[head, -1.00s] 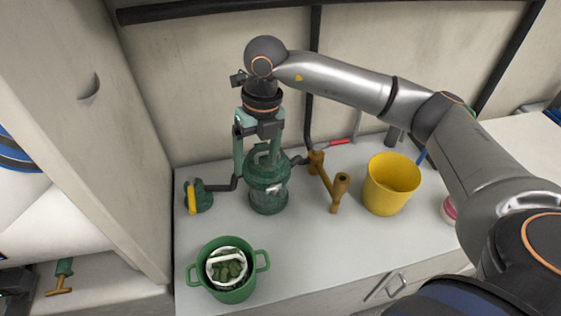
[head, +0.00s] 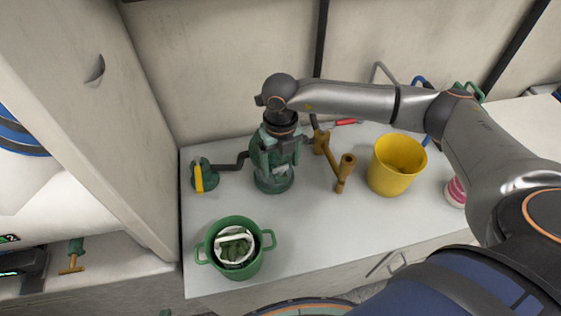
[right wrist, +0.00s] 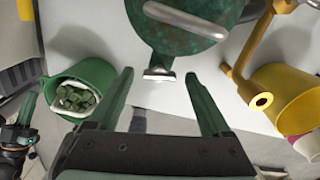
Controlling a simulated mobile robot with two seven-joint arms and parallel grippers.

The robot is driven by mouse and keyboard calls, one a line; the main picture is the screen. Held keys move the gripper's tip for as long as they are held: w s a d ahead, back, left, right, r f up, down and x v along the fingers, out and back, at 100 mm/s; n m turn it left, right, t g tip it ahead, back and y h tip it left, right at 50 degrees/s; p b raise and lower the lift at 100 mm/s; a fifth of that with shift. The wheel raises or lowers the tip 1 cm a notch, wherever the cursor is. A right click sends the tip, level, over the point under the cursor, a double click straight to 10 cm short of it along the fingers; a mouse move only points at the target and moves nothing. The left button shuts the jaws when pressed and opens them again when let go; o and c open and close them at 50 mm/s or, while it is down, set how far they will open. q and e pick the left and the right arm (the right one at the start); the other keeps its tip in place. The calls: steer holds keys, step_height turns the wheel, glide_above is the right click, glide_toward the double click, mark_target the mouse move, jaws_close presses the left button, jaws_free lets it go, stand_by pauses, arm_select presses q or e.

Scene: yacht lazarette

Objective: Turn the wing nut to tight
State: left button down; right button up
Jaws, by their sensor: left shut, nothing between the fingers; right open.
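The green strainer (head: 274,178) stands on the white counter. In the right wrist view, its round green top (right wrist: 180,38) carries a long silver bar with rounded ends, apparently the wing nut (right wrist: 192,17). A small silver piece (right wrist: 158,75) sticks out at the rim. My right gripper (head: 282,155) points down at the strainer and hides its top in the head view. In the right wrist view the right gripper (right wrist: 160,73) is open, its fingers apart and empty. My left gripper (head: 22,268) is at the far left, partly cut off, away from the strainer.
A green pot (head: 212,262) with green contents stands front left of the strainer. A yellow-handled green valve (head: 199,177) is to its left. A brass fitting (head: 345,170) and yellow bucket (head: 391,180) are on the right. The front middle counter is clear.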

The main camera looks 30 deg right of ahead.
mark_target(280, 167)
steer(key=shift+f, duration=0.4)
steer(key=shift+c, duration=0.3)
jaws_close()
steer(key=shift+m, duration=1.3)
steer(key=shift+o, duration=0.3)
jaws_free()
steer(key=shift+r, duration=0.1)
step_height(280, 167, up, 12)
steer(key=b, duration=0.1)
steer(key=shift+r+b, duration=0.25)
steer(key=shift+b, duration=0.05)
